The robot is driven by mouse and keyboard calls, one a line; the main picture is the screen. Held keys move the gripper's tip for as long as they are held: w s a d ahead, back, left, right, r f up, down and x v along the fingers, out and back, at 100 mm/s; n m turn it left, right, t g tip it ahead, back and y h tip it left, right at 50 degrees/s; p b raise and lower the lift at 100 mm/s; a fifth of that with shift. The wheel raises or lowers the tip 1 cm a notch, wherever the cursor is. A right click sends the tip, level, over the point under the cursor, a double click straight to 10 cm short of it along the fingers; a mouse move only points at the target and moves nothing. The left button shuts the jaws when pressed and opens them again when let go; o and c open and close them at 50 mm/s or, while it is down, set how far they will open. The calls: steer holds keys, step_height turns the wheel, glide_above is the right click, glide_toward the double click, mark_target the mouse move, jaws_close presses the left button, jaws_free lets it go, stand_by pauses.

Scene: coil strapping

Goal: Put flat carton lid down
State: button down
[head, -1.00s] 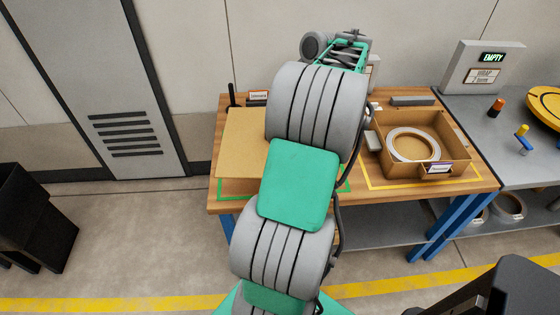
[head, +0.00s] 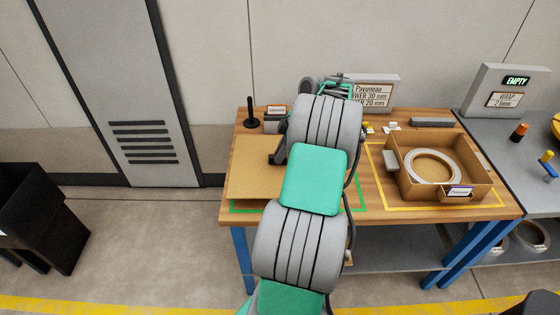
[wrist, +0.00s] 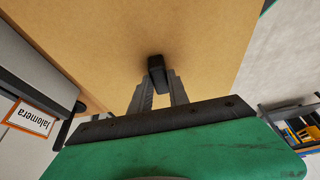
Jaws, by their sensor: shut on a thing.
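The flat carton lid (head: 254,169) is a plain brown board at the left of the wooden table, over the area outlined in green tape (head: 240,210). It also fills much of the wrist view (wrist: 200,30), with a small dark handle block (wrist: 156,64) on its face. My gripper (wrist: 158,80) is shut on that block. In the head view my arm hides most of the gripper and the lid's right part. I cannot tell whether the lid touches the table or hangs just above it.
An open carton (head: 480,196) with a pale coil (head: 433,167) inside stands in the yellow outline at the right. A black post (head: 251,112) and a small labelled sign (head: 276,110) stand behind the lid. A larger sign (head: 375,92) stands at the back.

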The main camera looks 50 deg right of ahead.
steer(key=shift+w+f, duration=0.1)
steer(key=shift+f, duration=1.45)
steer(key=shift+f, duration=0.25)
steer(key=c, duration=1.3)
jaws_free()
steer(key=shift+r, duration=0.1)
steer(key=shift+o, duration=0.2)
